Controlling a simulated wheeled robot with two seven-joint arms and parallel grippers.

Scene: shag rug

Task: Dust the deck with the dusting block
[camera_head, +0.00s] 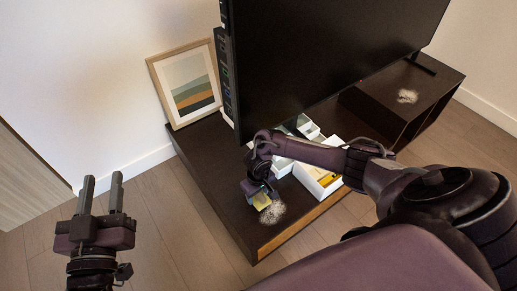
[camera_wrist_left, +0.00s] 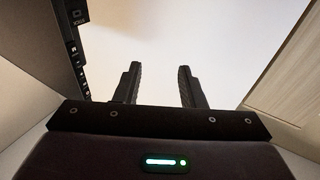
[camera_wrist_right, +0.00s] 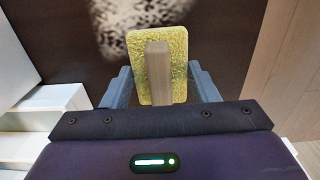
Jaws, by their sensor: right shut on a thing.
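The dusting block (camera_wrist_right: 172,50) is a yellow textured pad with a wooden handle; it also shows in the head view (camera_head: 261,200). My right gripper (camera_wrist_right: 163,88) is shut on its handle, over the front of the deck. The deck (camera_head: 215,165) is a long dark brown cabinet top. A pale dust patch (camera_head: 272,212) lies right beside the block and also shows in the right wrist view (camera_wrist_right: 145,25). Whether the block touches the deck I cannot tell. A second dust patch (camera_head: 407,96) lies at the far right end. My left gripper (camera_head: 102,195) is open and empty, left of the deck.
A large black television (camera_head: 330,60) stands on the deck. A framed picture (camera_head: 187,84) leans on the wall at the left end. White boxes, one with yellow inside (camera_head: 318,180), sit near my right forearm. Wooden floor (camera_head: 175,225) is clear at the left.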

